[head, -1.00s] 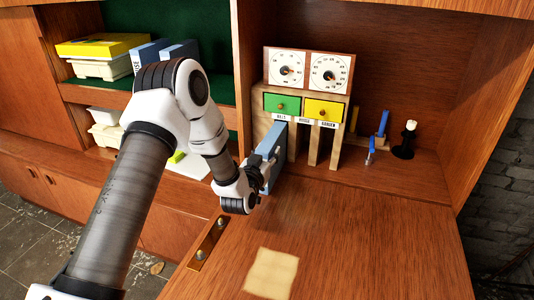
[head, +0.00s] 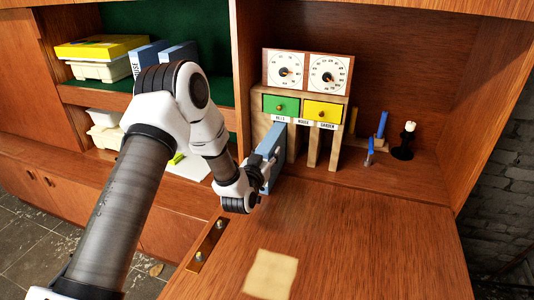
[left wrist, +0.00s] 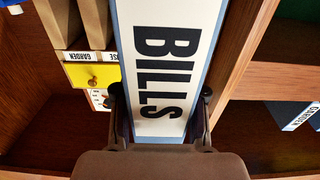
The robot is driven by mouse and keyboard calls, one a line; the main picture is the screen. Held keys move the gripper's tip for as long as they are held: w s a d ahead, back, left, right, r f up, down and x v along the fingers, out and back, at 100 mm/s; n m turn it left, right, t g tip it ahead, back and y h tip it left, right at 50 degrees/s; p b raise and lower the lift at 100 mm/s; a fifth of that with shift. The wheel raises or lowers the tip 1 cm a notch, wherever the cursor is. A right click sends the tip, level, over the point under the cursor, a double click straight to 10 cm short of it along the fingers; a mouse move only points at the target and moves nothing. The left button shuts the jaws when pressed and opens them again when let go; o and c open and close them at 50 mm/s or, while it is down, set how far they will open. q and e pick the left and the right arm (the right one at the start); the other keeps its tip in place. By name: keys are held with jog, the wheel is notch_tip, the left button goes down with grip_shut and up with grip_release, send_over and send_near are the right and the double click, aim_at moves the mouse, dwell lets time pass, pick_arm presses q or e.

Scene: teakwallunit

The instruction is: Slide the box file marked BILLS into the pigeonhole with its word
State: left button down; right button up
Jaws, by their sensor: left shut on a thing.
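The blue box file (head: 275,158) stands upright in front of the left pigeonhole of the wooden desk unit (head: 331,140). Its white spine reads BILLS in the left wrist view (left wrist: 165,55). My left gripper (left wrist: 160,112) is shut on the sides of its spine. In the head view that gripper (head: 262,172) is partly hidden by my arm. The word strip BILLS (head: 279,118) is above the left opening, with HOUSE and GARDEN to its right. How deep the file reaches into the opening is unclear. My right gripper is not in view.
A green drawer (head: 281,105) and a yellow drawer (head: 323,111) sit above the openings, under two dials. A black candlestick (head: 404,145) and blue-handled tools stand to the right. More blue box files (head: 150,55) are on the left shelf.

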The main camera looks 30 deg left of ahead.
pick_arm(q)
jog(key=shift+b+x, duration=0.75)
jog(key=shift+x, duration=2.75)
dwell(4.5)
